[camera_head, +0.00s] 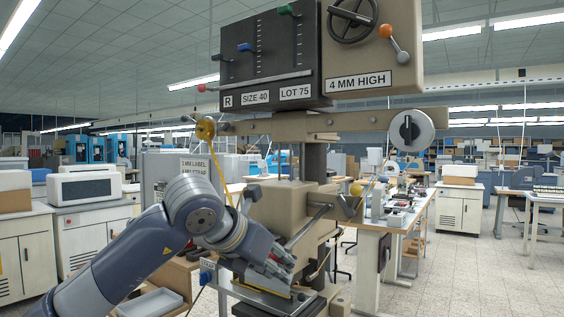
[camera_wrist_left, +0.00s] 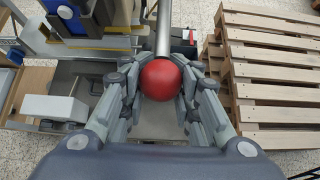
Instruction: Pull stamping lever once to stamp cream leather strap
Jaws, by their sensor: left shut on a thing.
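The stamping machine (camera_head: 290,205) stands in the middle of the head view, with a dark control panel at its top. My left gripper (camera_head: 282,264) is low at the front of the machine. In the left wrist view, a red ball knob (camera_wrist_left: 161,80) on the end of a metal lever rod (camera_wrist_left: 163,35) sits between the fingers of my left gripper (camera_wrist_left: 160,92), which are shut on it from both sides. In the head view the fingers hide the knob. I cannot make out the cream leather strap clearly in either view. My right gripper is not in view.
Wooden pallet slats (camera_wrist_left: 275,75) lie on the right in the left wrist view. A grey tray (camera_head: 152,303) is at lower left in the head view. A workbench (camera_head: 375,230) with small items stands behind the machine, and open floor (camera_head: 455,275) is at right.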

